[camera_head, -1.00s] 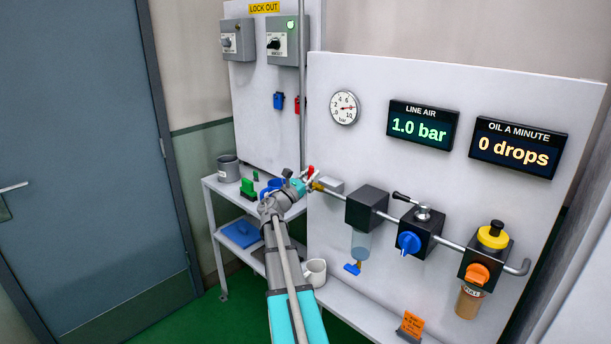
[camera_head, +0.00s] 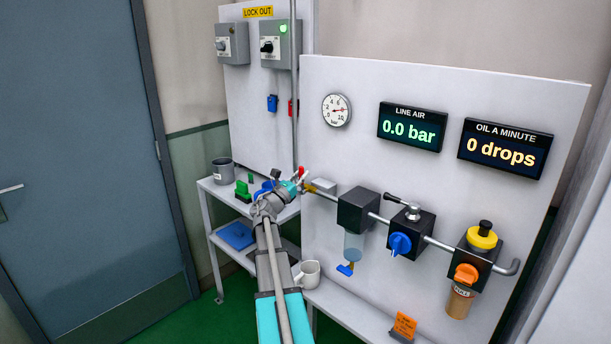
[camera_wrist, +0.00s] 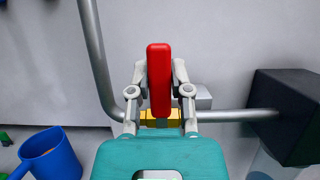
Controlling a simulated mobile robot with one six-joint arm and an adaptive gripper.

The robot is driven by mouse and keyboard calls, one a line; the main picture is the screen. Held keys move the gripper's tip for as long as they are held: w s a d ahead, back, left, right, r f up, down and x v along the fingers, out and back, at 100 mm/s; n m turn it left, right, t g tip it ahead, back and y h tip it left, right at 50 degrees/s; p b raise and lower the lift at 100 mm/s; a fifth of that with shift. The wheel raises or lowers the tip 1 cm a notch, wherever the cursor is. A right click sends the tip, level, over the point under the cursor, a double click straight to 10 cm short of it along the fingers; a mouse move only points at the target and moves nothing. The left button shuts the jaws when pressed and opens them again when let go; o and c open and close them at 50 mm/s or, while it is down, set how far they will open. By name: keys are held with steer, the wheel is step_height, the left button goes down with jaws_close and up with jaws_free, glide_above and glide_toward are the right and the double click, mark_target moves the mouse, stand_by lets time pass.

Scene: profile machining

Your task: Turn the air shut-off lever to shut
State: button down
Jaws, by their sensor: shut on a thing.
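The red shut-off lever (camera_wrist: 159,80) stands upright in the wrist view, above the yellow valve body (camera_wrist: 160,117) on the grey air pipe. In the wrist view my gripper (camera_wrist: 159,90) has one finger on each side of the lever and is shut on it. In the head view the lever (camera_head: 301,172) shows only as a small red piece beyond my gripper (camera_head: 292,182), which hides part of it. The line air display (camera_head: 412,128) reads 0.0 bar. The round dial gauge (camera_head: 337,110) has its needle toward the right.
Along the pipe to the right sit a black filter block (camera_head: 358,211), a regulator with a blue knob (camera_head: 400,244) and a lubricator with a yellow top (camera_head: 482,238). A blue mug (camera_wrist: 49,157) stands at lower left in the wrist view. A white mug (camera_head: 308,274) stands below my arm.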

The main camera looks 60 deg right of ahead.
steer(key=c, duration=0.6)
jaws_free()
steer(key=shift+w+a, duration=0.15)
steer(key=shift+w, duration=0.05)
steer(key=shift+o, duration=0.3)
steer(key=shift+s, duration=0.2)
steer(key=shift+d, duration=0.2)
